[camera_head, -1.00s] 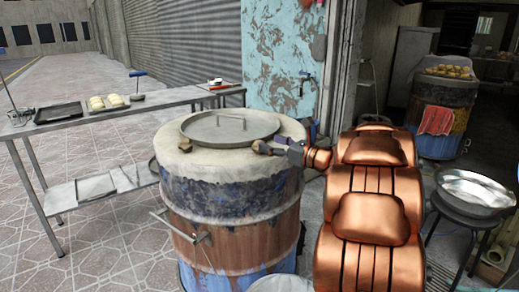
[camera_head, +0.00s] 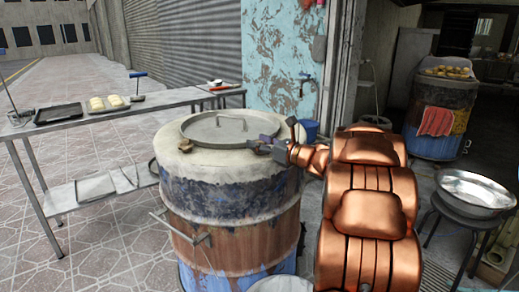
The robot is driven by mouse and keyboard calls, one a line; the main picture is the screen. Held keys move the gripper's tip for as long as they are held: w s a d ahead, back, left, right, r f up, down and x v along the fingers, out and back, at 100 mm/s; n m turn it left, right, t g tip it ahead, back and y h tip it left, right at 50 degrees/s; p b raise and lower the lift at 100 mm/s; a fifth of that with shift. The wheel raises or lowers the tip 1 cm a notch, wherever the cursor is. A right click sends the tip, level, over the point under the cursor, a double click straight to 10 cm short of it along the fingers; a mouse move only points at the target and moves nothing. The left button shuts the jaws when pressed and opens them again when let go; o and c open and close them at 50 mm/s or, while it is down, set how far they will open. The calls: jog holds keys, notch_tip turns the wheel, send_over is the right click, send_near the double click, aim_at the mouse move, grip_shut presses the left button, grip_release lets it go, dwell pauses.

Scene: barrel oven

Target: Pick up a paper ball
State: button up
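A small brown crumpled lump (camera_head: 185,146), which looks like a paper ball, sits on the pale top of the barrel oven (camera_head: 225,162), near its left rim. My gripper (camera_head: 262,146) is over the right part of the barrel top, beside the round metal lid, well to the right of the lump and apart from it. The gripper is small and dark here, and I cannot make out its fingers' gap or anything between them. A dark part (camera_head: 292,123) stands up by my wrist.
The lid (camera_head: 230,129) with a raised handle covers most of the barrel top. A metal table (camera_head: 170,97) with trays and dough stands at left. A metal bowl (camera_head: 475,190) on a stool and another barrel (camera_head: 442,118) are at right. Tiled floor is open at lower left.

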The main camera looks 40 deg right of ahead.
jog(key=c, duration=0.3)
jog(key=shift+r, duration=0.15)
